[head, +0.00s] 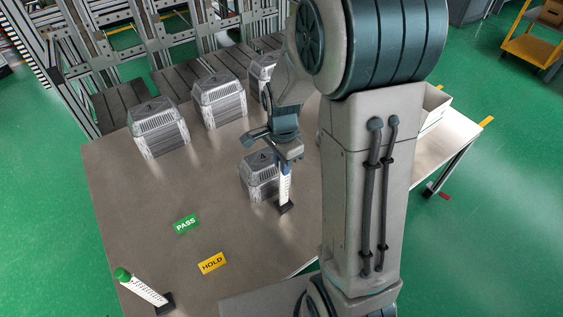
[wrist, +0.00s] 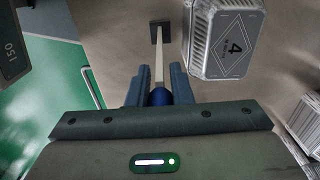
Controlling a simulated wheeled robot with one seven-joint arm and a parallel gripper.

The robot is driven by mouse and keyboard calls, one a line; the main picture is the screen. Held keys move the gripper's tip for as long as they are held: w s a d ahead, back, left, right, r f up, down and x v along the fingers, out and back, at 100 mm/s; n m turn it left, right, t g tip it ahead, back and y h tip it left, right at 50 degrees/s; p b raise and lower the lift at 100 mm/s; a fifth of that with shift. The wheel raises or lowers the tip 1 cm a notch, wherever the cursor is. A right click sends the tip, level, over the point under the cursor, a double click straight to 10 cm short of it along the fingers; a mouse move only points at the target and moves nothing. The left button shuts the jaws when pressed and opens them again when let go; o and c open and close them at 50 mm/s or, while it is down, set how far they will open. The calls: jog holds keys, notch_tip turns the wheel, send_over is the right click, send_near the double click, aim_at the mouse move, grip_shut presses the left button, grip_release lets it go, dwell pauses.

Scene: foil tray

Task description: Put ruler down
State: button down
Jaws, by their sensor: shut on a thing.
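My gripper (head: 287,161) is shut on the blue top of a white ruler (head: 285,187) with printed marks and a black foot. The ruler stands upright, foot down, close in front of a silver foil tray block (head: 258,182). I cannot tell if the foot touches the table. In the wrist view, my gripper (wrist: 158,92) has the ruler (wrist: 158,66) between its fingers, and the block marked 4 (wrist: 225,38) is just to the right. A second ruler (head: 146,290) with a green top stands at the table's near left.
The table (head: 130,215) has a green PASS label (head: 186,224) and a yellow HOLD label (head: 212,263) left of the held ruler. Several more silver blocks (head: 158,128) stand along the back, by a conveyor (head: 130,98). A white box (head: 434,105) is at right. The left middle is clear.

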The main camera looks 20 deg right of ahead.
jog(key=shift+f, duration=0.15)
jog(key=c, duration=1.3)
grip_release()
notch_tip(320, 180, up, 11)
jog(key=shift+r+p, duration=0.1)
jog(key=shift+p, duration=0.9)
jog(key=shift+s+r, duration=0.1)
jog(key=shift+r, duration=0.45)
jog(key=s+r+n+t, duration=0.2)
jog(key=s+n, duration=1.1)
jog(key=n, duration=0.1)
jog(key=shift+s+a+r, duration=0.2)
jog(key=shift+s+a, duration=0.05)
jog(key=shift+s, duration=0.1)
